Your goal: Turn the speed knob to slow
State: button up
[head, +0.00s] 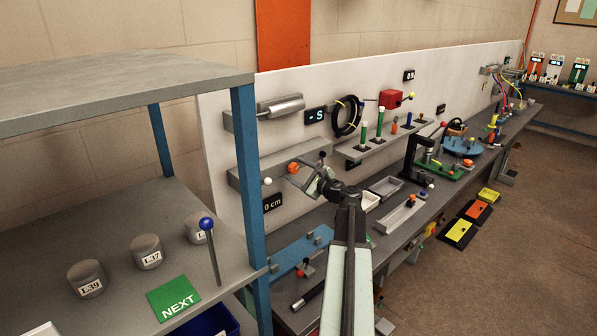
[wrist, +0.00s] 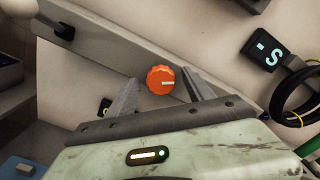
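The orange knob (wrist: 161,80) sits on the front of a grey wall-mounted housing (wrist: 108,50). A pale line on its face points right in the wrist view. In the head view the knob (head: 293,168) is just left of my gripper (head: 307,178). In the wrist view my gripper (wrist: 160,97) is open, with one finger on each side of the knob and a visible gap to both. I cannot tell how far the fingertips are from the knob in depth. No slow or fast label is readable near it.
A black display (head: 315,115) reading "- S" hangs above right, beside coiled black hose (head: 346,116). A white ball-ended lever (head: 267,181) is left of the knob. A "0 cm" display (head: 272,203) is below. The workbench and a blue-posted shelf (head: 248,160) flank my arm.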

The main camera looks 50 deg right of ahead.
jog(key=s, duration=0.7)
jog(key=shift+s+a, duration=0.3)
jog(key=shift+s, duration=0.1)
